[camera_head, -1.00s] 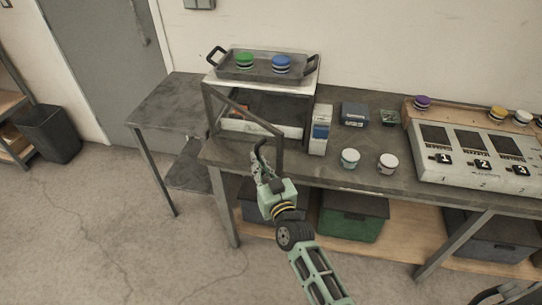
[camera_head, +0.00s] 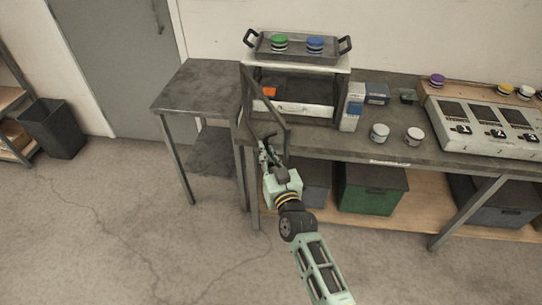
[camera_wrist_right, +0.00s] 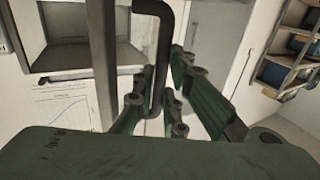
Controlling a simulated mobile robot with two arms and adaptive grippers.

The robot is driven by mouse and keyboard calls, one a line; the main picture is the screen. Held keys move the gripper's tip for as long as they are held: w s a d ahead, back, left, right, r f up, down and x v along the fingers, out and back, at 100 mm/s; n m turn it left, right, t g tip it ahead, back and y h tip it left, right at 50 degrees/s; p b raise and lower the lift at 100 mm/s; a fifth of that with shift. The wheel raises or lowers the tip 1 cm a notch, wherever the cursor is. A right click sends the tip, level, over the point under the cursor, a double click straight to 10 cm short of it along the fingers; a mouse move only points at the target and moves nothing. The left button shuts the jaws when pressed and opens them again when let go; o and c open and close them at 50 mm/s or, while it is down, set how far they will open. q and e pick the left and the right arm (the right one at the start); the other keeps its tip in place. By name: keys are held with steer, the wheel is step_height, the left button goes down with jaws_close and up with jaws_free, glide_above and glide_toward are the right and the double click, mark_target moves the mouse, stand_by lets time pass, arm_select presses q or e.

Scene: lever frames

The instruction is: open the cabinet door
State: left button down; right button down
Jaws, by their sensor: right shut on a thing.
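The cabinet is a small white box (camera_head: 292,108) on the dark workbench. Its door, a thin dark frame (camera_head: 270,99), is hinged at the left and stands swung out toward the front, leaving the interior in sight. An orange item (camera_head: 269,91) shows inside. My right gripper (camera_head: 265,150) is shut on the dark door handle (camera_head: 267,136). In the right wrist view the handle (camera_wrist_right: 165,45) runs down between the green fingers (camera_wrist_right: 157,105), beside the door's edge bar (camera_wrist_right: 102,60). My left gripper is not in view.
A tray (camera_head: 298,48) with green and blue discs stands on the cabinet. A carton (camera_head: 352,107) and two jars (camera_head: 380,133) stand right of it. A lower side table (camera_head: 190,85) is at left. The floor in front is clear.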

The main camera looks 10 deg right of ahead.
steer(key=shift+w+d+r, duration=0.15)
steer(key=shift+r, duration=0.25)
steer(key=c, duration=2.3)
jaws_free()
steer(key=o, duration=0.5)
steer(key=shift+w+f, duration=0.15)
steer(key=shift+f, duration=0.15)
steer(key=s+d, duration=0.2)
steer(key=s, duration=1)
